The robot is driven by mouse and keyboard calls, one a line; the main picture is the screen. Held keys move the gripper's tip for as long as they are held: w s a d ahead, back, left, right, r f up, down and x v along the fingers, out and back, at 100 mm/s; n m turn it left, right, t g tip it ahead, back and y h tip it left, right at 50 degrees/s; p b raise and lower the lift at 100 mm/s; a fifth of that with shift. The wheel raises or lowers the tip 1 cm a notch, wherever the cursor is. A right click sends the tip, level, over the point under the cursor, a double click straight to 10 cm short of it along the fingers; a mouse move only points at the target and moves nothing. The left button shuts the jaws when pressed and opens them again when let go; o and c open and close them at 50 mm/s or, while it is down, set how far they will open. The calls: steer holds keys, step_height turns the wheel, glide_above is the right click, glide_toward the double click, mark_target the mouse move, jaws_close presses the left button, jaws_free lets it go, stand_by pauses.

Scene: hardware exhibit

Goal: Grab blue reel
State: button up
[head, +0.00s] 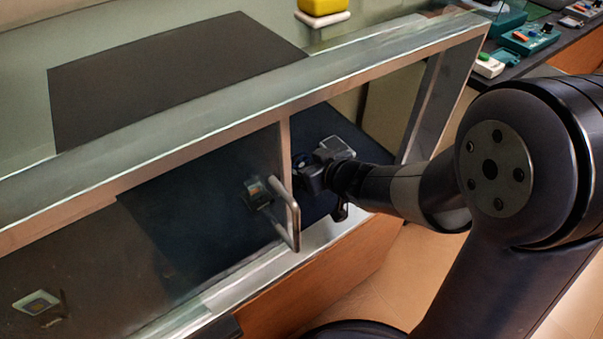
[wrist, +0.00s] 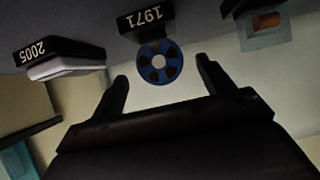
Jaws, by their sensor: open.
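The blue reel (wrist: 148,66), a round disc with dark openings and a pale hub, stands by a black label reading 1971 (wrist: 146,17) in the wrist view. My gripper (wrist: 162,74) is open, its two fingers apart on either side of the reel in the picture. The reel shows beyond the fingertips, and I see no contact. In the head view my gripper (head: 306,174) reaches into the open right part of the glass case (head: 180,130). A small bluish patch shows there by the jaws, too small to tell if it is the reel.
A glass door with a metal handle (head: 292,222) stands just left of my gripper. In the wrist view, a white-and-black item (wrist: 66,68) by the label 2005 (wrist: 38,50) is left, and a grey item with an orange window (wrist: 264,30) is right.

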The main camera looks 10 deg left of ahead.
mark_target(301, 161)
steer(key=x, duration=0.3)
steer(key=shift+a+b, duration=0.2)
steer(key=shift+b, duration=0.15)
steer(key=shift+c, duration=0.4)
steer(key=c, duration=1)
